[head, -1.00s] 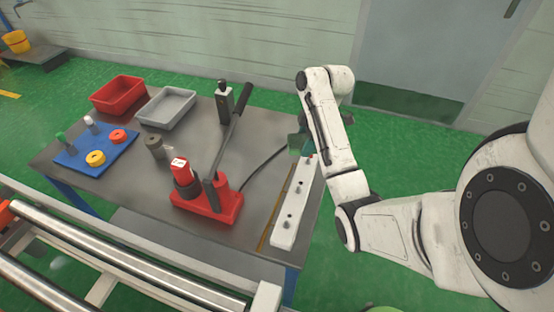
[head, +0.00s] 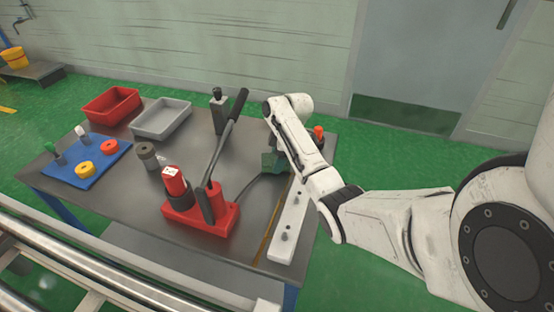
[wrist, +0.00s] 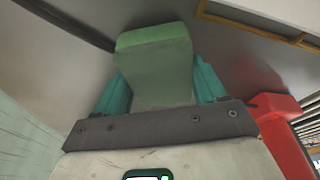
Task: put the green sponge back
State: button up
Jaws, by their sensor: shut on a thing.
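The green sponge (wrist: 155,68) is a block held between the two teal fingers of my gripper (wrist: 162,85), which is shut on it. Its far end sticks out past the fingertips over grey tabletop. In the head view the sponge (head: 270,160) shows at the left of my wrist, above the right part of the table, behind the press lever. My arm partly covers the gripper (head: 280,148) there. I cannot tell whether the sponge touches the table.
A red tray (head: 111,105), grey tray (head: 161,119) and blue mat (head: 75,180) with rings and pegs are at left. A cable lies near the sponge.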

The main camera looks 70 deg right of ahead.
jog(key=shift+f, duration=0.3)
jog(key=shift+f, duration=0.15)
jog(key=o, duration=1)
jog(key=v, duration=1.2)
